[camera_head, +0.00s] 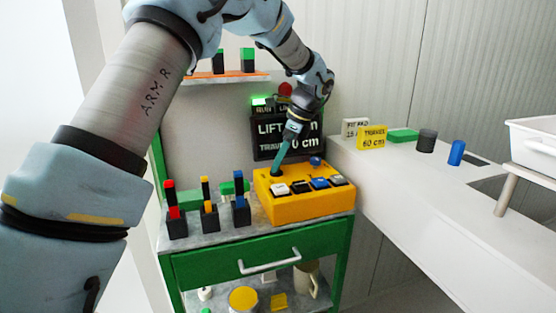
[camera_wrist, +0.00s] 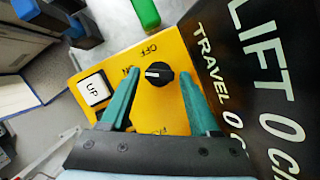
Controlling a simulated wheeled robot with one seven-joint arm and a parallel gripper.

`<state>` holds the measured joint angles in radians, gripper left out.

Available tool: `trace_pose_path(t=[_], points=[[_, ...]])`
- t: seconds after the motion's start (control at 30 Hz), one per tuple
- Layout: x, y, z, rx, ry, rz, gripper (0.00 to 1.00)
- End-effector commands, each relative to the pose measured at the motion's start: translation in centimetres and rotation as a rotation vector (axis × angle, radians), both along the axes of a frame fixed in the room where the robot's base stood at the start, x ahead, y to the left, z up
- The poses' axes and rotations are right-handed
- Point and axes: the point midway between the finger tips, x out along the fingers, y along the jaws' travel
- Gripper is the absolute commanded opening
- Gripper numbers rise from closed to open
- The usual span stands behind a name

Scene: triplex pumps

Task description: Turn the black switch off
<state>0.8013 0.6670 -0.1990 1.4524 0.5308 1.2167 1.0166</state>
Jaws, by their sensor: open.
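The black switch (camera_wrist: 159,74) is a round rotary knob with a white mark on the yellow control box (camera_head: 310,205). In the wrist view its mark points left, towards a small label partly covered by a finger; "OFF" is printed above the knob. My gripper (camera_wrist: 160,71) is open, with one teal finger on each side of the knob. I cannot tell whether the fingers touch it. In the head view my gripper (camera_head: 277,170) reaches down to the box's back left corner and hides the knob.
A white "UP" button (camera_wrist: 95,91) sits beside the left finger. The black display (camera_head: 285,135) reading "LIFT" and "TRAVEL" stands close behind the box. Dark blocks with coloured tops (camera_head: 208,217) stand left of it. A white counter (camera_head: 430,185) lies to the right.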

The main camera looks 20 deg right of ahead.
Motion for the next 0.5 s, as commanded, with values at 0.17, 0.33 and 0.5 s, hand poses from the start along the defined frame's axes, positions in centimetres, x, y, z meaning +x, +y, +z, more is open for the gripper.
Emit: trace_pose_path(t=[0.17, 0.33, 0.5], points=[[0.19, 0.32, -0.87, 0.000, 0.000, 0.000, 0.62], [0.22, 0.34, -0.98, -0.001, -0.001, 0.000, 0.62], [0.22, 0.34, -0.97, 0.000, 0.000, 0.000, 0.54]])
